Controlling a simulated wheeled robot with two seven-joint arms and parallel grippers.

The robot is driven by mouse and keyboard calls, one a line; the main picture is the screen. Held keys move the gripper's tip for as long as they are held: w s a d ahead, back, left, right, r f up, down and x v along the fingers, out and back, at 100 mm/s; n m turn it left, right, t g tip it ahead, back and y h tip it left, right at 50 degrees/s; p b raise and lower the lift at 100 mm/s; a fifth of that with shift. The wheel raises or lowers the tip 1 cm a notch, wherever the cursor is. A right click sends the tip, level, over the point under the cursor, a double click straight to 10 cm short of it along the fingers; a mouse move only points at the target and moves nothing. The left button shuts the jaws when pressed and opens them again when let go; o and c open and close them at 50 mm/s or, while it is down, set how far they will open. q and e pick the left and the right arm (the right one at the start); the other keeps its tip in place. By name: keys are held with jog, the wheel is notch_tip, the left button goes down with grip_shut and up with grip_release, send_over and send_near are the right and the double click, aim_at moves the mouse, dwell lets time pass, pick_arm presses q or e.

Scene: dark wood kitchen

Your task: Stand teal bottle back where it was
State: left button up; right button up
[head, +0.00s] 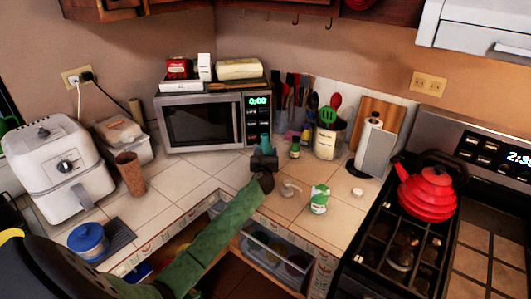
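The teal bottle (265,141) shows in the head view as a small teal top just above my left gripper, in front of the microwave's right end. Its lower part is hidden by the gripper. My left gripper (264,160) reaches in from the lower left, over the tiled counter (226,171), and its dark fingers overlap the bottle. From this angle I cannot tell whether the fingers are closed around the bottle or it stands just behind them. My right gripper is not in view.
A small green-capped jar (295,150) and a utensil crock (325,141) stand right of my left gripper. A green-and-white can (319,199) stands nearer the front. The microwave (203,120) is behind. A red kettle (426,193) sits on the stove at right.

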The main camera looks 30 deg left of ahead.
pick_arm(q)
jog(key=o, duration=1.3)
jog(key=shift+f, duration=0.1)
jog(key=shift+c, duration=0.2)
jog(key=o, duration=0.3)
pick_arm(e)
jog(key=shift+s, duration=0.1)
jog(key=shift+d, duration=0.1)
pick_arm(q)
jog(key=shift+s+d, duration=0.15)
jog(key=shift+s, duration=0.1)
jog(key=b+v, duration=0.3)
jog(key=v, duration=0.7)
jog(key=shift+v, duration=0.8)
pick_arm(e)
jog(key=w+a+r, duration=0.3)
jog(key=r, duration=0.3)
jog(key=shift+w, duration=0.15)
